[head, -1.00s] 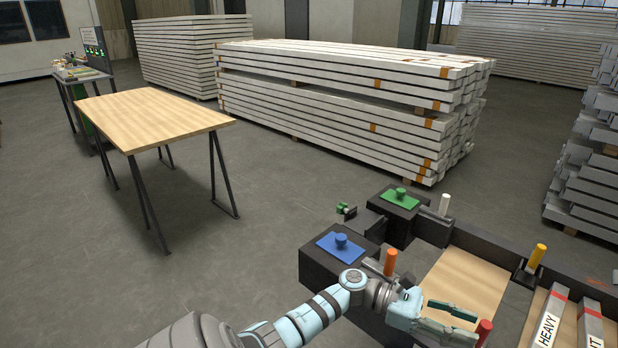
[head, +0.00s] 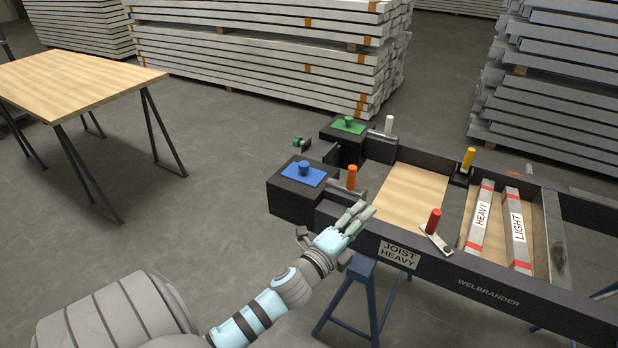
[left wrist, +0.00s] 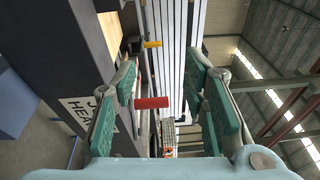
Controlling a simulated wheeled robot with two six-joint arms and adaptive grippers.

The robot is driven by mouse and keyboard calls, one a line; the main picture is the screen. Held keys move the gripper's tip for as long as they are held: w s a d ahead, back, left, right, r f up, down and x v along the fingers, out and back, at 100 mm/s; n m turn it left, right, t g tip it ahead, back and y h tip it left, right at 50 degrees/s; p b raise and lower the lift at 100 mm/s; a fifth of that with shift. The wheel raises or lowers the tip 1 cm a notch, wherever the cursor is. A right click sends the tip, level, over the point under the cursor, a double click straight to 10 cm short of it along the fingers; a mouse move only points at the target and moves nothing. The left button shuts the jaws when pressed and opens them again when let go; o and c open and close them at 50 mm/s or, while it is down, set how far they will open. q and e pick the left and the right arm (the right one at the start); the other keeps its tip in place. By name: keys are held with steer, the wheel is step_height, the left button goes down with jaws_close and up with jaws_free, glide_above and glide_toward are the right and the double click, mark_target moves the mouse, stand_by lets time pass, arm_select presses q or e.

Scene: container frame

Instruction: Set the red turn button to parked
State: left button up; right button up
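The red turn button (head: 433,222) is an upright red cylinder on a pale flat lever (head: 437,242), at the inner edge of the frame's near rail (head: 480,285). The lever slants toward the lower right in the head view. My left gripper (head: 367,210) is above the near rail, left of the red button and apart from it. In the left wrist view its green-padded fingers (left wrist: 165,78) are spread and empty. The red button (left wrist: 151,103) appears between them there, farther off. My right gripper is not in view.
An orange peg (head: 352,177), a white peg (head: 389,125) and a yellow peg (head: 468,158) stand around the frame. Blue (head: 303,169) and green (head: 348,125) knobs top dark blocks at left. Bars marked HEAVY (head: 480,214) and LIGHT (head: 517,230) lie right of the red button.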

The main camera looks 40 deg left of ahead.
arm_select(q)
steer(key=s+f+n+g+y, duration=0.2)
steer(key=s+f+n+g, duration=0.7)
steer(key=s+f+n, duration=0.4)
steer(key=s, duration=0.3)
steer(key=shift+n+g, duration=0.3)
steer(key=shift+g, duration=0.1)
